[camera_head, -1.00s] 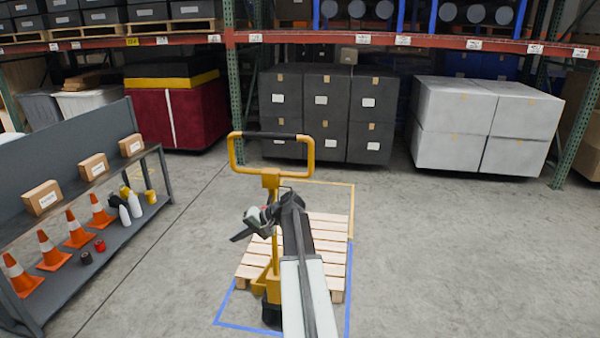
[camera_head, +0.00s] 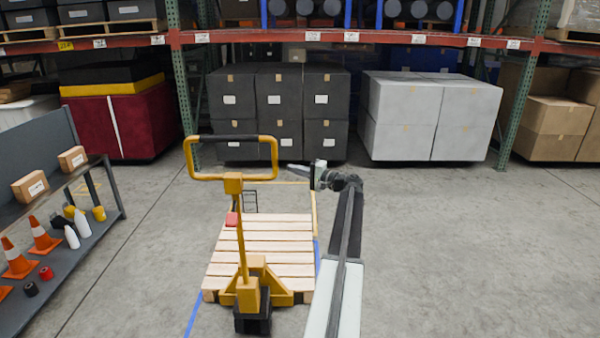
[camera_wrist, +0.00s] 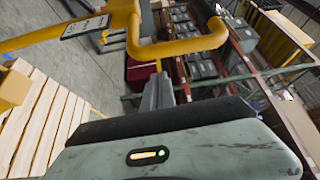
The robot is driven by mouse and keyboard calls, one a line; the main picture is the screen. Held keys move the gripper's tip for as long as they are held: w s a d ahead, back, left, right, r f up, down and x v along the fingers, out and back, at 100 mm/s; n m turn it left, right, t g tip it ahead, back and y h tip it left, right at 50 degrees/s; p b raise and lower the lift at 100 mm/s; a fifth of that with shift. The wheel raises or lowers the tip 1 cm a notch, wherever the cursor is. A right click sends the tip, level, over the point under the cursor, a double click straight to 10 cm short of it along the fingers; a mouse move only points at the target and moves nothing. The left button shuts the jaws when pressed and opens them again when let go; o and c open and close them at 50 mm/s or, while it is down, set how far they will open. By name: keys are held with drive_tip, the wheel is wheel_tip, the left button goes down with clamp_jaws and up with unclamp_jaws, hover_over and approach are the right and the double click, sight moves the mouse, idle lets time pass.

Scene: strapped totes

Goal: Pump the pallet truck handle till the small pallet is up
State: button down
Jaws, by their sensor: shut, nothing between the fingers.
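The yellow pallet truck (camera_head: 249,290) stands at the near end of the small wooden pallet (camera_head: 270,247). Its handle is upright and ends in a yellow loop with a black top grip (camera_head: 235,139). My gripper (camera_head: 288,166) is just right of the loop, pointing left towards its right side, at about the loop's height. The wrist view shows my grey fingers (camera_wrist: 160,92) closed together, close under a bent yellow handle bar (camera_wrist: 180,48), with nothing between them. Whether they touch the bar is unclear. Pallet slats (camera_wrist: 40,120) show at the left there. The pallet's height off the floor is hard to judge.
A grey shelf (camera_head: 85,215) with cones, bottles and boxes stands at the left. Racking (camera_head: 330,40) with dark totes (camera_head: 275,100) and light grey boxes (camera_head: 425,115) runs along the back. The floor at right is clear.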

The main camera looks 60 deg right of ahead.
sight(277, 170)
drive_tip(key=w+a, duration=0.1)
drive_tip(key=a, duration=0.1)
drive_tip(key=w+a, duration=0.2)
drive_tip(key=shift+f, duration=0.1)
